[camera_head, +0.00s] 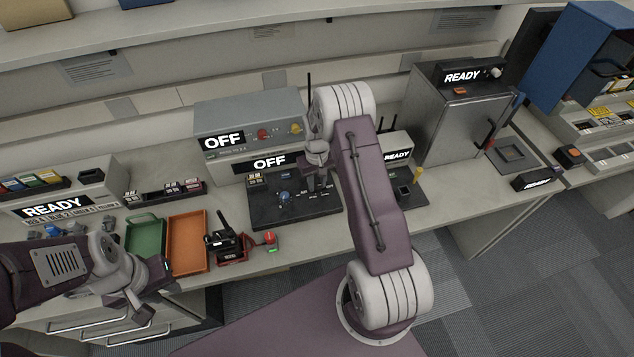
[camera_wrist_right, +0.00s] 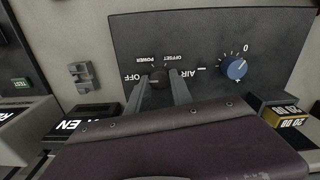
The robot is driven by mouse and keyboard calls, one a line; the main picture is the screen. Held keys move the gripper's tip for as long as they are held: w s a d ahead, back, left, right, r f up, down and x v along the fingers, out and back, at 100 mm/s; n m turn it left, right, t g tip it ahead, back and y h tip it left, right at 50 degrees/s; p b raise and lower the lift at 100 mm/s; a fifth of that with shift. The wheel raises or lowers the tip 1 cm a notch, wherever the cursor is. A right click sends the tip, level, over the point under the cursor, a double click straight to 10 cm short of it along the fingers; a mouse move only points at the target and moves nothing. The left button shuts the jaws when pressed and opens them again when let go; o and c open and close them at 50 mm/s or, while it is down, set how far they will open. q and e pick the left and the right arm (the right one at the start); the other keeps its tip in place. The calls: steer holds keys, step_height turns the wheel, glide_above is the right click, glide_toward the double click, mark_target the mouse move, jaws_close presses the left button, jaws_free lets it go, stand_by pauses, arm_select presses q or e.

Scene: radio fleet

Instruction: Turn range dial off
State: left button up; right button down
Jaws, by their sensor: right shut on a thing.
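In the right wrist view a small black knob (camera_wrist_right: 158,78) sits on a dark panel (camera_wrist_right: 200,35), with OFF lettering beside it, and AIR and POWER lettering close by. My right gripper (camera_wrist_right: 159,90) has a finger on each side of this knob and is shut on it. I cannot read which mark the knob points at. A blue dial (camera_wrist_right: 234,68) with a 0 and a plus mark is on the same panel. In the head view my right gripper (camera_head: 318,178) is over the dark panel (camera_head: 262,217), and hides the knob. My left gripper (camera_head: 145,305) hangs at the lower left, away from the panel.
A grey box (camera_head: 250,108) with an OFF display stands behind the panel. A green tray (camera_head: 147,238), an orange tray (camera_head: 187,240) and a black handheld radio (camera_head: 225,240) lie left of it. A grey cabinet (camera_head: 450,120) with a READY display stands right.

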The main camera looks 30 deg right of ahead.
mark_target(317, 185)
steer(key=shift+w+r+n, duration=0.15)
steer(key=shift+w+n, duration=0.05)
steer(key=shift+n, duration=0.1)
stand_by(0.4)
steer(key=c, duration=1.1)
jaws_free()
steer(key=shift+s, duration=0.1)
step_height(317, 185, up, 9)
steer(key=shift+b, duration=0.45)
